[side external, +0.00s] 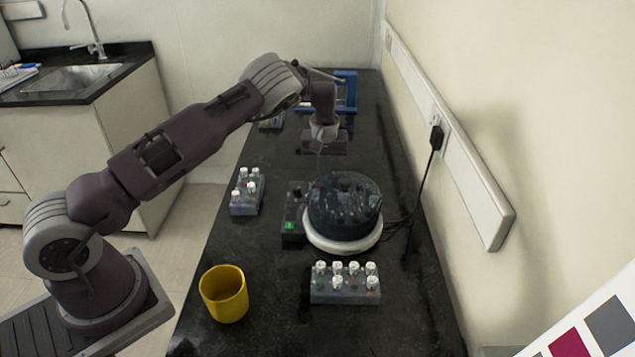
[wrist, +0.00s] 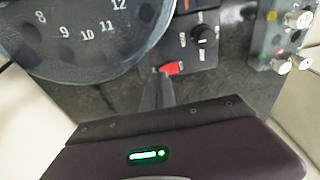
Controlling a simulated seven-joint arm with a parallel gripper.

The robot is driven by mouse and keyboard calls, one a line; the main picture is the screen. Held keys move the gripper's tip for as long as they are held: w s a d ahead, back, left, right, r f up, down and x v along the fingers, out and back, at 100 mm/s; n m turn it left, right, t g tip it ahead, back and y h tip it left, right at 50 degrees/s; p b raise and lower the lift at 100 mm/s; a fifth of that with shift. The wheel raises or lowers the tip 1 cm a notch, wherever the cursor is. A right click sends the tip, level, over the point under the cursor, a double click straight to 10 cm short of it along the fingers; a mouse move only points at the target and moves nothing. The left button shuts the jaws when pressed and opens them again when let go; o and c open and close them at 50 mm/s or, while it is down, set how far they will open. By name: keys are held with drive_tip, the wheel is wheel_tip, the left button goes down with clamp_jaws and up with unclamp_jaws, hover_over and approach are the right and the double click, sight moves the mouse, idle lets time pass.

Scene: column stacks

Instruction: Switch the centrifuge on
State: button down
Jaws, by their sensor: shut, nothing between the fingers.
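The centrifuge (side external: 345,200) is a dark round rotor on a white base, standing on the black bench. In the wrist view its rotor (wrist: 75,45) shows numbers at the upper left. Its dark control box (side external: 293,212) sits at its left side, with a small green patch near the front end. The wrist view shows a black knob (wrist: 204,35) and a red switch (wrist: 173,68) on the box. My gripper (wrist: 160,78) is shut and empty, its tips just beside the red switch; I cannot tell whether they touch it. My gripper (side external: 321,170) is behind the box in the side view.
A tube rack (side external: 246,193) stands left of the control box and another rack (side external: 345,287) stands in front of the centrifuge. A yellow cup (side external: 224,294) is at the front left. A power cable (side external: 421,190) runs to the wall on the right.

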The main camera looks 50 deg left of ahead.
drive_tip(key=shift+f, duration=0.55)
drive_tip(key=shift+r, duration=2.65)
drive_tip(key=s+d+r+m+t+h, duration=0.15)
drive_tip(key=s+d+r, duration=0.35)
drive_tip(key=s+r, duration=0.5)
drive_tip(key=s+d+r+m+t+h, duration=0.15)
drive_tip(key=s+d+r, duration=0.4)
drive_tip(key=r, duration=0.85)
drive_tip(key=s+d+m+y, duration=0.1)
drive_tip(key=s+d+m, duration=0.1)
drive_tip(key=s, duration=1)
drive_tip(key=s+d+m+t, duration=0.1)
drive_tip(key=s+m, duration=0.3)
drive_tip(key=s, duration=0.9)
drive_tip(key=shift+s+d+y, duration=0.2)
drive_tip(key=shift+d+y, duration=0.2)
drive_tip(key=shift+d, duration=0.45)
